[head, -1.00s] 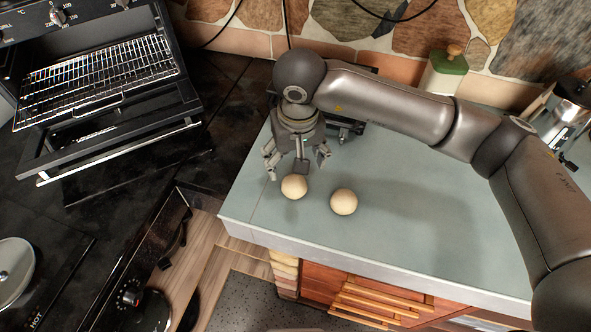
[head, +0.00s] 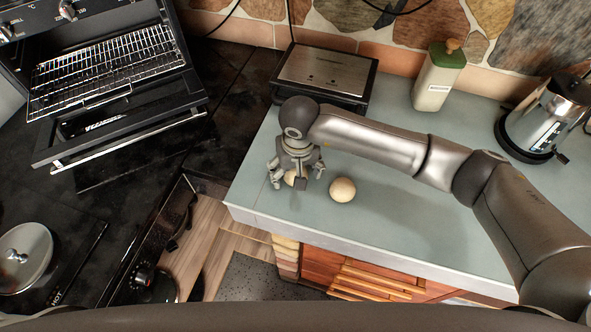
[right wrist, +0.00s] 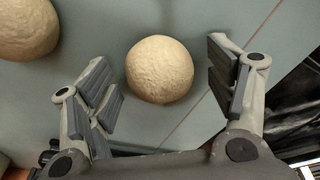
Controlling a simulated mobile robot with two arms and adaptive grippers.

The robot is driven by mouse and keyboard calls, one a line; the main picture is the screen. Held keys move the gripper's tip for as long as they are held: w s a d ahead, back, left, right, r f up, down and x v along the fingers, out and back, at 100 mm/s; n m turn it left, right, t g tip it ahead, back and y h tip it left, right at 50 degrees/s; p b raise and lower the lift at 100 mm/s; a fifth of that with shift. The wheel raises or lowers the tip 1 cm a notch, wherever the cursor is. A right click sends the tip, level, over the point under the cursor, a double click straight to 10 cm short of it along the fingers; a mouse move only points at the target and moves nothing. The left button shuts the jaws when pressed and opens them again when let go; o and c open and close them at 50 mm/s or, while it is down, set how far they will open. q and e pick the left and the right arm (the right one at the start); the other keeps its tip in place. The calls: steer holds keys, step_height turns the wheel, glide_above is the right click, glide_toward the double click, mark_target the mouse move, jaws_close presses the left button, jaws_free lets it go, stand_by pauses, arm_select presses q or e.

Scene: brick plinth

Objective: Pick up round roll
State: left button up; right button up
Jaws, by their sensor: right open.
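Two round, pale rolls rest on the grey-green counter (head: 400,225). One roll (head: 342,190) lies in the open to the right of my right gripper; it also shows at the upper left of the right wrist view (right wrist: 25,28). The other roll (head: 290,178) is partly hidden by my right gripper (head: 297,180) in the head view. In the right wrist view this roll (right wrist: 160,69) lies between the two spread fingers, with gaps on both sides. My right gripper is open and empty, pointing down over it. My left gripper is not in view.
A flat black and silver appliance (head: 325,75) stands behind my right gripper. A green-topped bottle (head: 438,76) and a kettle (head: 545,118) stand at the back right. An open oven with a wire rack (head: 110,72) is at the left. The counter's front edge is close to the rolls.

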steer(key=c, duration=0.8)
steer(key=shift+c, duration=0.2)
steer(key=shift+r, duration=0.15)
